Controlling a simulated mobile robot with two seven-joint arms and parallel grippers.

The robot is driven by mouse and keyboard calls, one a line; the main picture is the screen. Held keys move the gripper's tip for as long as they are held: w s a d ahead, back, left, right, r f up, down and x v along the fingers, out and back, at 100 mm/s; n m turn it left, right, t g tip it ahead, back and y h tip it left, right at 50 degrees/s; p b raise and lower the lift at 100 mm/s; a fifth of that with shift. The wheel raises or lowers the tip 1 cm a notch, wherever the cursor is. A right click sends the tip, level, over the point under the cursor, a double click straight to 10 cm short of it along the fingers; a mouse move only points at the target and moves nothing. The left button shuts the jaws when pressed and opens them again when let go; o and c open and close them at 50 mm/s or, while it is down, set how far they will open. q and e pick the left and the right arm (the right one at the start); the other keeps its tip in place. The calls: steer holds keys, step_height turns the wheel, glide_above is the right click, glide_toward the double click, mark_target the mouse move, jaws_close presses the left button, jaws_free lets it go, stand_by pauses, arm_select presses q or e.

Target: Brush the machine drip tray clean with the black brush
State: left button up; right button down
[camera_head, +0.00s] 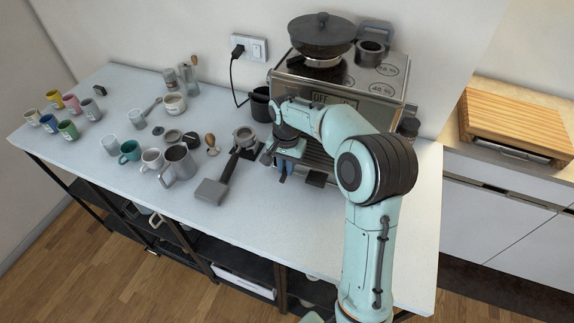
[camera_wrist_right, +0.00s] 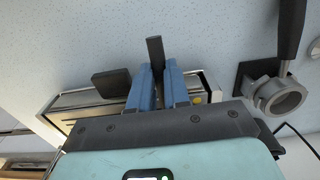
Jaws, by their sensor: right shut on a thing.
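My right gripper (camera_head: 284,170) is low in front of the espresso machine (camera_head: 338,100), at the left part of its base. In the right wrist view its blue fingers (camera_wrist_right: 155,88) are shut on a narrow dark piece, which I take to be the black brush (camera_wrist_right: 155,50). Its bristles are not clearly visible. The drip tray (camera_head: 318,161) is partly hidden by my right arm in the head view. In the right wrist view the machine's metal edge (camera_wrist_right: 75,99) lies behind the fingers; I cannot tell whether the brush touches the tray. My left gripper is out of view.
A portafilter (camera_head: 244,134) on a dark stand is left of the gripper, with a grey block (camera_head: 211,191) near its handle. A steel pitcher (camera_head: 178,164) and several cups are farther left. A black cup (camera_head: 260,104) stands beside the machine. The front counter (camera_head: 270,215) is clear.

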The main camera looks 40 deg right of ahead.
steer(key=shift+w+a, duration=0.2)
steer(key=shift+w, duration=0.15)
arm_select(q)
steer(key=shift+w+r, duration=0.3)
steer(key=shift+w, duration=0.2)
arm_select(e)
steer(key=shift+w+a+f, duration=0.1)
steer(key=shift+w+a, duration=0.05)
steer(key=shift+w, duration=0.2)
steer(key=shift+s, duration=0.1)
arm_select(q)
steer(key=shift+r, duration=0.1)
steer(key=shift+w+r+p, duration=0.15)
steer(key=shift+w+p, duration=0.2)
steer(key=shift+p, duration=0.05)
arm_select(e)
steer(key=shift+w+a, duration=0.3)
steer(key=shift+w, duration=0.35)
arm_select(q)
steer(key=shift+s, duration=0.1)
arm_select(e)
steer(key=shift+s+r, duration=0.1)
steer(key=shift+r, duration=0.1)
